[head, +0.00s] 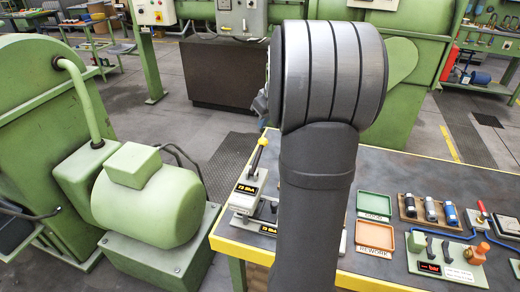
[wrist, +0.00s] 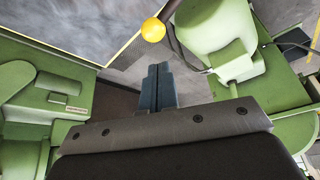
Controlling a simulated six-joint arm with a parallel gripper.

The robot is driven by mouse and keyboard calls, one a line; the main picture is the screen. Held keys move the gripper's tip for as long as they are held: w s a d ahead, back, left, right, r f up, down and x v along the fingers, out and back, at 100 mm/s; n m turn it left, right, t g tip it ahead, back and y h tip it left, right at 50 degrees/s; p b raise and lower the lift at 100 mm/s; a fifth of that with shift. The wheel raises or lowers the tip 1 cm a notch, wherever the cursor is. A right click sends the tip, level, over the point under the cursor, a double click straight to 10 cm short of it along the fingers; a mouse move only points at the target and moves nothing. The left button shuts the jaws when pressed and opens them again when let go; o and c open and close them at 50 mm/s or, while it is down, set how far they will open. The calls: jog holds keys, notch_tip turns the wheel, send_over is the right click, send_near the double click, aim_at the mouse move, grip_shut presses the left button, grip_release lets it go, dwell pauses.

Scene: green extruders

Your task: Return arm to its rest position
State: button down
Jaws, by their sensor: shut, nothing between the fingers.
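My gripper (wrist: 158,72) shows in the wrist view with its two dark blue-grey fingers pressed together, and nothing is between them. In the head view my arm stands upright in the middle and hides most of the gripper; only a small bluish part shows at its left edge. A lever with a yellow ball knob (head: 263,142) stands on a white base at the table's left end. In the wrist view the yellow knob (wrist: 153,30) appears just beyond the fingertips, apart from them in the picture; the true gap is hard to tell.
Large green machinery (head: 235,20) stands behind, across open floor.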

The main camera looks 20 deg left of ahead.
aim_at(261, 139)
jog(key=shift+f, duration=0.1)
jog(key=shift+f, duration=2.3)
